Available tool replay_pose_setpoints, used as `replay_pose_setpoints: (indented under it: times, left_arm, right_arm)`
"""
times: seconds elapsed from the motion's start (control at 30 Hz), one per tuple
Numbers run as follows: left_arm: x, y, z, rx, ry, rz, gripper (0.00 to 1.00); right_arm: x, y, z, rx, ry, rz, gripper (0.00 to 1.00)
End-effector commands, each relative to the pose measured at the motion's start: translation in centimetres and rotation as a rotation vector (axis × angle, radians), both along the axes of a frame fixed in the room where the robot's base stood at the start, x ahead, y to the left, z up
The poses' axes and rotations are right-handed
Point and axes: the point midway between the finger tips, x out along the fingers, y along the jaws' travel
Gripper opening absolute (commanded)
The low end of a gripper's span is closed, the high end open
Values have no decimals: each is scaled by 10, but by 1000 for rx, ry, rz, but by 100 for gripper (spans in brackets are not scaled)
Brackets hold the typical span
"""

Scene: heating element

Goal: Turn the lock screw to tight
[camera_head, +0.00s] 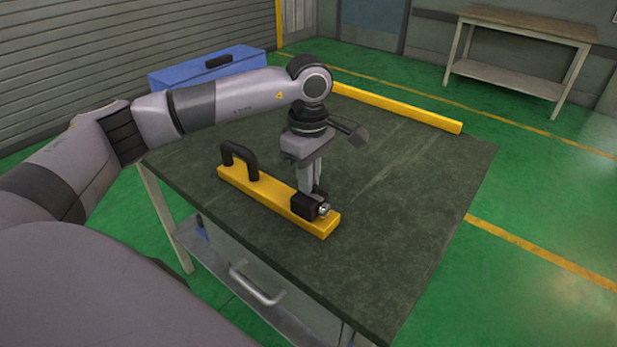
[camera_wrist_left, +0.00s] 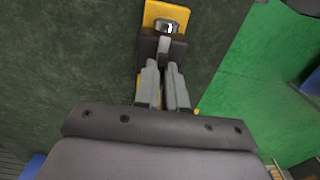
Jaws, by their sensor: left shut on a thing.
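A yellow bar (camera_head: 270,192) lies on the dark tabletop, with a black arched handle (camera_head: 240,158) at its far left end. A black block (camera_head: 306,205) sits near its right end, with a silver round fitting (camera_head: 323,211) at the block's front; the fitting also shows in the wrist view (camera_wrist_left: 169,27). My left gripper (camera_head: 314,191) points down at the block from above. In the wrist view its fingers (camera_wrist_left: 162,68) are close together around a small part at the block, seemingly the lock screw. The fingers hide most of that part, so its turn cannot be told. My right gripper is out of view.
The dark table (camera_head: 400,240) is clear to the right of the bar. A blue case (camera_head: 190,68) stands at the back left, behind my arm. A yellow rail (camera_head: 400,108) runs along the far side. A workbench (camera_head: 520,45) stands apart by the wall.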

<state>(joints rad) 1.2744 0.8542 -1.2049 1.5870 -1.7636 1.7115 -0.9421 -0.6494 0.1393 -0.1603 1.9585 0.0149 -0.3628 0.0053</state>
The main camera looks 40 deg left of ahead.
Motion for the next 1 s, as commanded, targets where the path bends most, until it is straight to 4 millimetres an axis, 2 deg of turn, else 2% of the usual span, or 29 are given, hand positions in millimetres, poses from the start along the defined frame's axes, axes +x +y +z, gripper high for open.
replay_pose_setpoints:
  times: [0.47,0.5,0.57,0.6,0.87,1.0]
  left_arm:
    - [1,-1,1,-2,-3,-17,0]
    - [1,-1,1,-2,-3,-17,14]
    - [1,-1,1,-2,-3,-17,33]
    - [1,-1,1,-2,-3,-16,36]
    - [0,0,1,-1,-2,-15,36]
    - [1,-1,13,-2,-6,-15,36]
  right_arm:
    - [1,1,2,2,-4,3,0]
    - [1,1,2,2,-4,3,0]
    - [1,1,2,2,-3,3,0]
    - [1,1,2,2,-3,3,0]
    - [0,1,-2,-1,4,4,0]
    - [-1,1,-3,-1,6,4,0]
